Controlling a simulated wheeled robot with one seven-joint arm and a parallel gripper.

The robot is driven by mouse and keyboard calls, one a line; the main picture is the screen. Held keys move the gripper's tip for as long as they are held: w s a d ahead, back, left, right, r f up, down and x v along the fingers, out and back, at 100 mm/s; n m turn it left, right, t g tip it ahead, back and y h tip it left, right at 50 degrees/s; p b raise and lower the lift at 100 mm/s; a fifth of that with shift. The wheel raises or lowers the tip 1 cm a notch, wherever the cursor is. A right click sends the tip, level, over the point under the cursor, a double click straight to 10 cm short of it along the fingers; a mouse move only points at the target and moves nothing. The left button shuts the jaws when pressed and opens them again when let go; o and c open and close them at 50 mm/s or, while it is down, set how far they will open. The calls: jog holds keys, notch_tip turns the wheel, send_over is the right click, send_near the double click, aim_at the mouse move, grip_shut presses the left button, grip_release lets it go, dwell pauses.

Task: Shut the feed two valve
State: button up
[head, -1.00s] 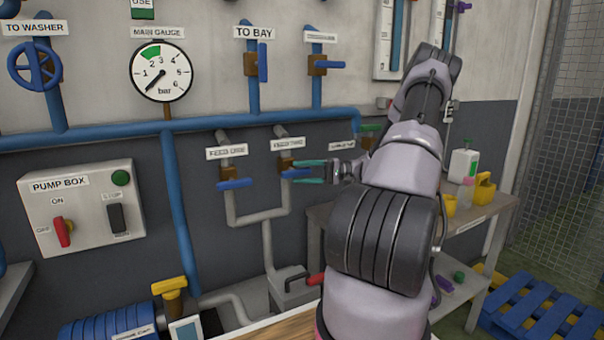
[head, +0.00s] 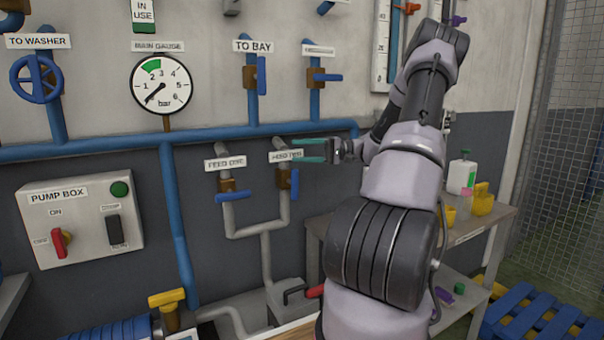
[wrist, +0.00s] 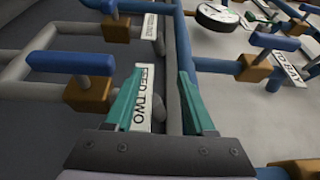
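The feed two valve is a brass body (head: 283,179) on a grey pipe, under the FEED TWO label (head: 287,156). Its blue handle (head: 295,184) points up and down, along the pipe. My gripper (head: 299,151) is just above and right of that handle, in front of the label, its green fingers apart and empty. In the wrist view my gripper (wrist: 160,85) has the FEED TWO label (wrist: 145,100) showing between its fingers. The valve's brass body (wrist: 88,95) and blue handle (wrist: 70,62) are left of the fingers, apart from them.
The feed one valve (head: 228,186) is close on the left, its blue handle crosswise. A blue header pipe (head: 210,134) runs just above. The to-bay valve (head: 249,77), gauge (head: 161,85) and pump box (head: 80,222) share the wall. A bench (head: 480,224) stands at right.

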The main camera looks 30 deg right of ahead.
jog(key=n+g+h, duration=0.2)
jog(key=n+h, duration=0.3)
jog(key=h, duration=1.2)
send_near(295, 181)
jog(key=w, duration=0.1)
jog(key=x, duration=1)
jog(key=shift+w+d+f, duration=0.15)
jog(key=shift+d+f, duration=0.1)
jog(key=shift+f, duration=0.05)
grip_shut()
